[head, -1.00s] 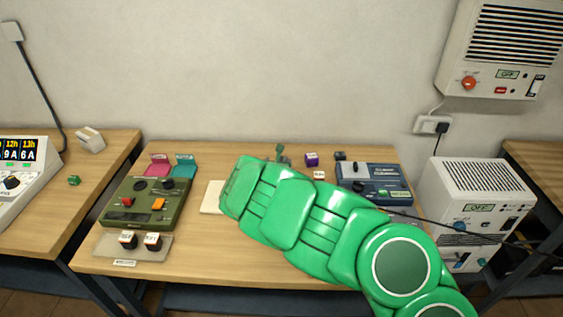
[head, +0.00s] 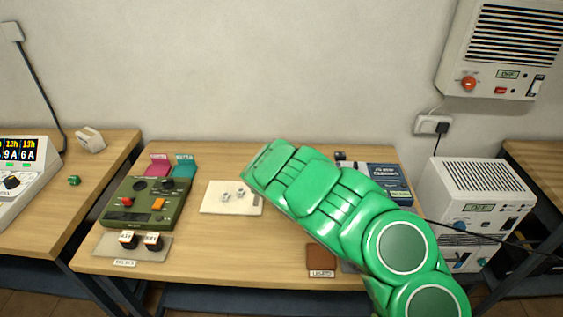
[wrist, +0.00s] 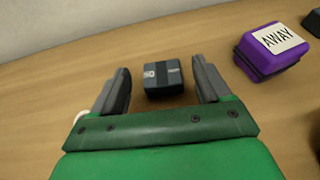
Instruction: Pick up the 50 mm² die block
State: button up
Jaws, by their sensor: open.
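The die block (wrist: 163,82) is a small dark grey block on the wooden table in the wrist view. Its pale marking looks like "50". My gripper (wrist: 160,68) is open, with one finger on each side of the block in the picture. A gap shows between the block and each finger. In the head view my green arm reaches over the table and hides the gripper and this block.
A purple block (wrist: 268,55) labelled "AWAY" stands right of my gripper. A white mat (head: 212,208) with small metal parts lies left of my arm. A green device (head: 147,204) stands farther left, a blue device (head: 375,175) right.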

jog(key=shift+w+d+f, duration=0.1)
jog(key=shift+w+f, duration=0.2)
jog(key=shift+w, duration=0.35)
jog(key=c, duration=1.3)
jog(key=shift+r, duration=0.1)
